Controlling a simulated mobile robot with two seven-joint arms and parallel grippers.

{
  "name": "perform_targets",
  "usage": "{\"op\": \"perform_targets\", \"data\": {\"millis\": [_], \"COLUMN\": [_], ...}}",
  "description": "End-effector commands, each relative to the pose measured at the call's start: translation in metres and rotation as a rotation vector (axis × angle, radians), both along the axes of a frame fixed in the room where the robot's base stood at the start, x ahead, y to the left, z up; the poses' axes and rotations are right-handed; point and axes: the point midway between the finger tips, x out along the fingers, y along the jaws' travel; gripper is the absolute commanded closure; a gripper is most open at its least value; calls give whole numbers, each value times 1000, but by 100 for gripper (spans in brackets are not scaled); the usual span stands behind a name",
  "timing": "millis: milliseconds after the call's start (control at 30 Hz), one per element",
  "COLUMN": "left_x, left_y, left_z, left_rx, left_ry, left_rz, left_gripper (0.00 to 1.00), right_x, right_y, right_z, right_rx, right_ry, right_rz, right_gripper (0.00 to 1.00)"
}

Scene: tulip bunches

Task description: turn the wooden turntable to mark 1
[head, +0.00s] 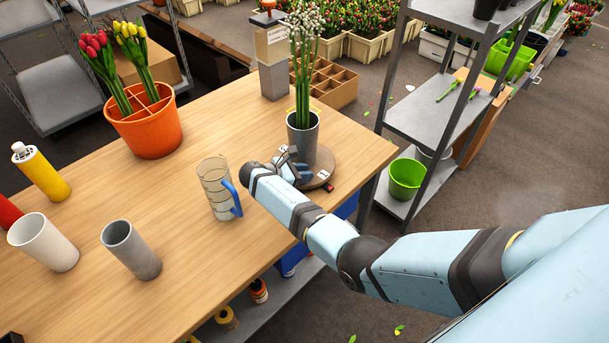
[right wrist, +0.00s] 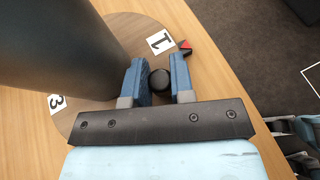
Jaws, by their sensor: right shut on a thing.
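The round wooden turntable (head: 322,158) is at the table's right edge; it also shows in the right wrist view (right wrist: 108,32). A grey vase (head: 302,140) of white flowers stands on it, a dark cylinder (right wrist: 60,50) in the wrist view. Cards marked 1 (right wrist: 160,41) and 3 (right wrist: 57,101) lie on the disc. Card 1 is close beside the red and black pointer (right wrist: 185,47) at the disc's rim. My right gripper (head: 292,167) is shut on the black knob (right wrist: 159,80), its blue fingers on either side. My left gripper is not in view.
A measuring jug (head: 215,185) with a blue handle stands left of my right gripper. An orange pot (head: 146,127) of tulips, a grey cup (head: 131,249), a white cup (head: 43,242) and a yellow can (head: 41,173) stand further left. A metal shelf (head: 428,115) is beyond the table's right edge.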

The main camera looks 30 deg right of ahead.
Motion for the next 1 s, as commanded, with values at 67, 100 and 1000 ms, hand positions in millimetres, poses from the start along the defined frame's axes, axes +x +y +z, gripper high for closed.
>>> {"op": "perform_targets", "data": {"millis": [67,100,1000], "left_x": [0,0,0], "left_y": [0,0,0], "left_z": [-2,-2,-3], "left_rx": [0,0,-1], "left_ry": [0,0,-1], "left_rz": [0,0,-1], "left_gripper": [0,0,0], "right_x": [1,1,2], "right_y": [0,0,0], "right_z": [0,-1,0], "right_rx": [0,0,1], "right_ry": [1,2,-1], "right_rz": [-19,-27,-61], "right_gripper": [100,100,52]}}
